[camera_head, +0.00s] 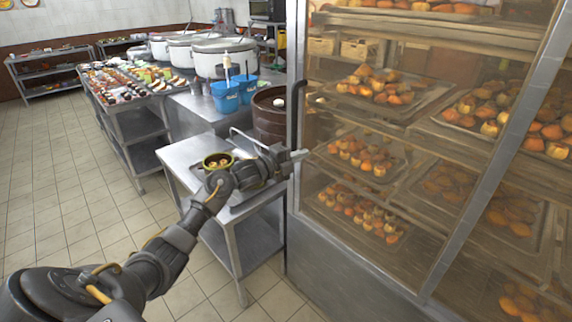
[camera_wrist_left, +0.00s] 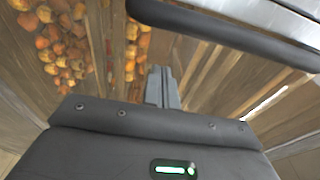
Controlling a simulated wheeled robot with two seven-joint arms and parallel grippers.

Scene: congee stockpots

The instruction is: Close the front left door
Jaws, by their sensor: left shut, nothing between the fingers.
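A tall glass-fronted display cabinet (camera_head: 335,262) fills the right side of the head view. Its front left door (camera_head: 385,140) is a large glass pane with pastries showing behind it. A dark vertical handle (camera_head: 297,105) runs along the door's left edge; in the left wrist view the dark bar (camera_wrist_left: 220,32) crosses the top right. My left gripper (camera_head: 300,155) is shut and empty at the door's left edge, close to the handle. Its fingers (camera_wrist_left: 162,88) point toward the glass in the left wrist view. I cannot tell whether they touch the door. My right gripper is out of view.
A low steel table (camera_head: 188,152) stands left of the cabinet, under my left forearm, with a small bowl (camera_head: 217,161) on it. A brown pot (camera_head: 270,108), blue buckets (camera_head: 226,97) and large stockpots (camera_head: 222,55) stand behind. The tiled floor (camera_head: 65,190) at left is clear.

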